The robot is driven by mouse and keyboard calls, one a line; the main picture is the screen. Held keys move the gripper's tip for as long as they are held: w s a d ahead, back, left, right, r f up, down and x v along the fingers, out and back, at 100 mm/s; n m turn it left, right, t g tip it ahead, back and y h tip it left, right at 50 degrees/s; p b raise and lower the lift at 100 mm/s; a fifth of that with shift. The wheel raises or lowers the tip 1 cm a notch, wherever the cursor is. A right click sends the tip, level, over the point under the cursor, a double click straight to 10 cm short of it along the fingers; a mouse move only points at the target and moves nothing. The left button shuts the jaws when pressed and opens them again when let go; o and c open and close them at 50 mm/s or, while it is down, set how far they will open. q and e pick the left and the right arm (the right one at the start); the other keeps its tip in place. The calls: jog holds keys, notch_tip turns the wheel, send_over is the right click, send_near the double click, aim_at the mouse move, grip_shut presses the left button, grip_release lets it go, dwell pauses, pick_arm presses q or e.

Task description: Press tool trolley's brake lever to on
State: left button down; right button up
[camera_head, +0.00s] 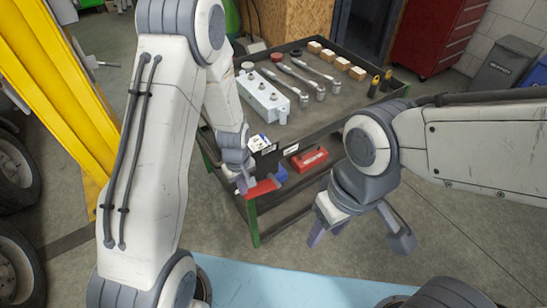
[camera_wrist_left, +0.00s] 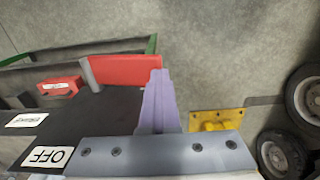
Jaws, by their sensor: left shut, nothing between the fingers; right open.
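The tool trolley (camera_head: 335,118) has a black top tray and green legs. A red lever (camera_head: 262,188) shows at its near left side; in the left wrist view the red lever (camera_wrist_left: 125,70) is a flat bar beside a grey post. An OFF label (camera_wrist_left: 48,157) is on the black panel; a second label's text is unclear. My left gripper (camera_head: 242,186) is shut and empty at the lever's left end. Its purple fingers (camera_wrist_left: 158,105) overlap the lever's end in view; I cannot tell whether they touch. My right gripper (camera_head: 359,238) is open and empty, in front of the trolley.
The top tray holds a grey metal block (camera_head: 264,97), several wrenches and small boxes. A red box (camera_head: 309,158) lies on the lower shelf. A yellow post (camera_head: 75,85) and wheels (camera_head: 15,170) stand left, a red cabinet (camera_head: 440,35) behind. Floor in front is mostly clear.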

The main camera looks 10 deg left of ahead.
pick_arm(q)
jog(key=shift+s+a+f, duration=0.1)
jog(key=shift+s+f, duration=0.2)
jog(key=r+p, duration=0.3)
jog(key=w+r+p, duration=0.1)
jog(key=r, duration=0.1)
jog(key=shift+d+p, duration=0.35)
jog(key=shift+d, duration=0.05)
jog(key=shift+s+a+r+b, duration=0.35)
jog(key=shift+a+b, duration=0.1)
jog(key=shift+b, duration=0.1)
jog(key=s+a+r, duration=0.3)
jog(key=a+r, duration=0.1)
jog(key=r, duration=0.2)
jog(key=shift+s, duration=0.35)
jog(key=s+d+r+m, duration=0.4)
jog(key=d+r+m, duration=0.2)
jog(key=d+r, duration=0.3)
jog(key=s+d+r+m, duration=0.3)
jog(key=s+m, duration=0.2)
jog(key=s, duration=0.1)
jog(key=s+d+r+m+h, duration=0.1)
jog(key=s+d+r+m, duration=0.2)
jog(key=s+d+m, duration=0.1)
jog(key=shift+s+d+m, duration=0.25)
jog(key=shift+s+m, duration=0.25)
jog(key=shift+s, duration=0.55)
